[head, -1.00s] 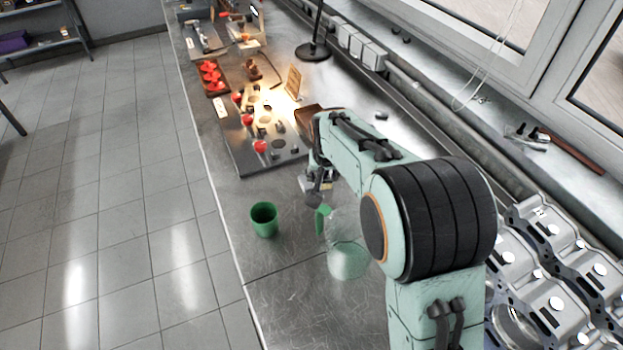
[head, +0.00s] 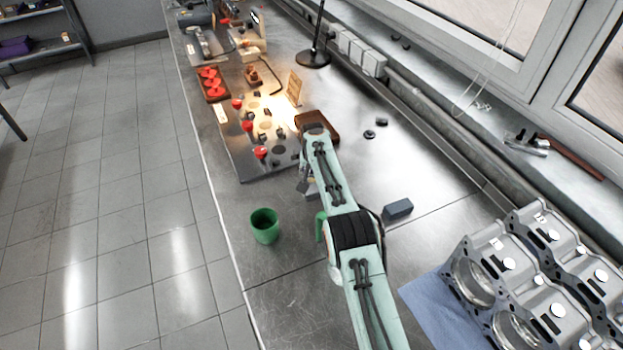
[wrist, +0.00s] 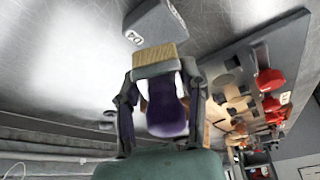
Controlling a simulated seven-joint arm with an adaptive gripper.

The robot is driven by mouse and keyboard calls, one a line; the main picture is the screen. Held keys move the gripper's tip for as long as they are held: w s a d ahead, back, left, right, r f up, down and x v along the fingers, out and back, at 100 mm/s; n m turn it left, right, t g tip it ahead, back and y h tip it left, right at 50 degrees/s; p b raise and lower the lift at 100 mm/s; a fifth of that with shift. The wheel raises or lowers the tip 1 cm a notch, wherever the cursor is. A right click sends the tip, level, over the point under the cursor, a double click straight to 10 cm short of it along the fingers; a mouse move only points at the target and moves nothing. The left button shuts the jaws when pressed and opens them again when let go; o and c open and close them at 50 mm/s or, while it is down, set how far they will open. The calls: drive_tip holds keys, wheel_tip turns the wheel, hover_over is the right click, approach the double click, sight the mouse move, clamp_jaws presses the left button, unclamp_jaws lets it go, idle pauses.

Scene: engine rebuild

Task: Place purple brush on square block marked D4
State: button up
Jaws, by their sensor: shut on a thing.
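In the wrist view my gripper (wrist: 157,95) is shut on the purple brush (wrist: 168,117), with its tan bristles (wrist: 158,56) pointing away from my wrist. A grey block (wrist: 156,22) with a small label lies on the bench just beyond the bristle end, apart from it in the picture. In the head view my gripper (head: 308,186) is small and partly hidden by my arm, and the brush cannot be made out. A grey block (head: 398,209) lies right of my arm; I cannot tell whether it is the same one.
Engine blocks (head: 520,275) fill the right. The bench's right middle is fairly clear.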

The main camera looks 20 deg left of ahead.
sight(311, 187)
drive_tip(key=shift+w+a+f, duration=0.1)
drive_tip(key=shift+w+f, duration=0.1)
drive_tip(key=shift+f, duration=1.7)
drive_tip(key=shift+f, duration=0.1)
drive_tip(key=o, duration=1.2)
drive_tip(key=shift+v, duration=0.9)
drive_tip(key=v, duration=1)
drive_tip(key=shift+s, duration=0.15)
